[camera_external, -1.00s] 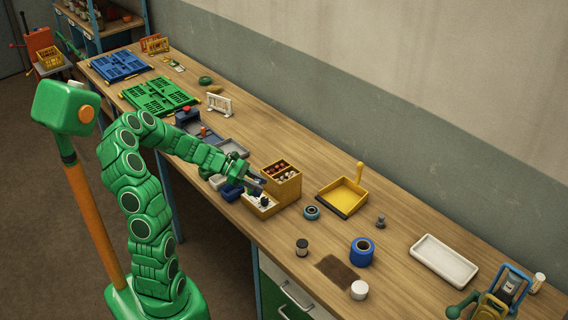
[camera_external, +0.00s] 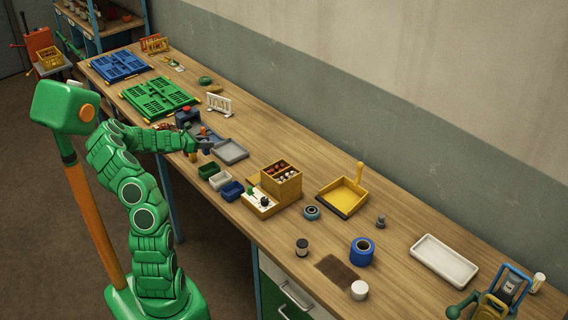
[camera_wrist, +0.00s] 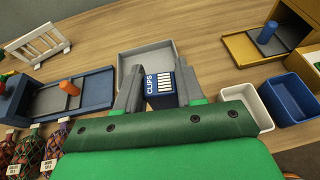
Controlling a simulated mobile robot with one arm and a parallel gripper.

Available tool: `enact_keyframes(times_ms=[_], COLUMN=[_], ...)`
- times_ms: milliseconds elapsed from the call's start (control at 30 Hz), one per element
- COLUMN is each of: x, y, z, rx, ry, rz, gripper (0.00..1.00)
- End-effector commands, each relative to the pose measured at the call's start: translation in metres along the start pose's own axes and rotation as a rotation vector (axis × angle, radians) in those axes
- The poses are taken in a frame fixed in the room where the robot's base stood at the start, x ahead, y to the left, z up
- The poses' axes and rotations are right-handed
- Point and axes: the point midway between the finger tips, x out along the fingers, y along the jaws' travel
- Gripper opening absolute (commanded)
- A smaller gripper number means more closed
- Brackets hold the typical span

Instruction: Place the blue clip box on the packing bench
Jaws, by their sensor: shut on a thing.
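The blue clip box (camera_wrist: 160,84), with a white "CLIPS" label, sits between the grey fingers of my gripper (camera_wrist: 158,76) in the wrist view. My gripper is shut on it. In the external view my gripper (camera_external: 207,147) is over the near side of the wooden bench (camera_external: 290,237), beside a shallow grey tray (camera_external: 232,152). The box cannot be made out there. In the wrist view the grey tray (camera_wrist: 140,62) lies just beyond the box. I cannot tell whether the box touches anything below it.
Small green (camera_external: 208,171), white (camera_external: 220,181) and blue (camera_external: 232,191) bins stand along the near edge. A yellow divided box (camera_external: 283,182) is to their right. A blue tray with an orange peg (camera_wrist: 68,92) and netted sacks (camera_wrist: 28,150) are at left. Bench beyond the grey tray is clear.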

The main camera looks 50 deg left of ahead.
Motion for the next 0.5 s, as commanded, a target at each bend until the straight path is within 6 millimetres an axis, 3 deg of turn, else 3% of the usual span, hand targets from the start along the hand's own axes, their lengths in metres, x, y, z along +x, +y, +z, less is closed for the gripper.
enact_keyframes(times_ms=[100, 200, 500], x=[-0.009, -0.014, -0.007], y=[0.025, 0.036, 0.041], z=[-0.009, -0.013, -0.038], rx=[-0.026, -0.037, -0.046], ry=[0.004, 0.006, 0.005], rz=[0.053, 0.078, 0.088], gripper=[0.08, 0.08, 0.08])
